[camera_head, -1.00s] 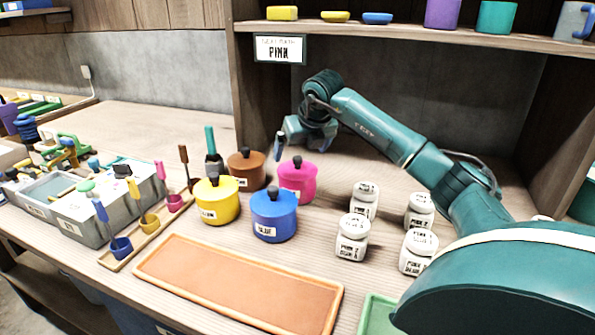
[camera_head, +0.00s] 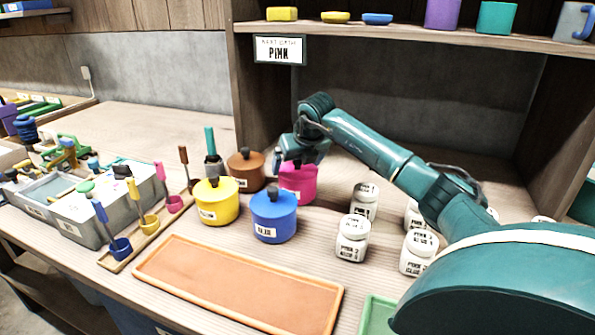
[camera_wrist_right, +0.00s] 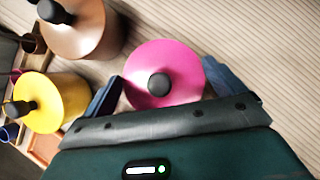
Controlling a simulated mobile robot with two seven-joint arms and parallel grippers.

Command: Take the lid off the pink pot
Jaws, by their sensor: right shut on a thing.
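The pink pot (camera_head: 298,188) stands upright on the table, behind and right of the blue pot. Its pink lid (camera_wrist_right: 180,64) with a black knob (camera_wrist_right: 159,84) is on the pot; my gripper partly hides it in the head view. My right gripper (camera_head: 290,163) is down over the pot. In the wrist view my right gripper (camera_wrist_right: 164,86) has its fingers on opposite sides of the round lid, with the knob between them. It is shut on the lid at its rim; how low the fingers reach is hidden. My left gripper is not in view.
Close by stand the blue pot (camera_head: 273,222), the yellow pot (camera_head: 219,212) and the brown pot (camera_head: 240,183). White jars (camera_head: 352,245) stand to the right, under my arm. An orange tray (camera_head: 178,293) lies in front. A shelf (camera_head: 420,36) overhangs behind.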

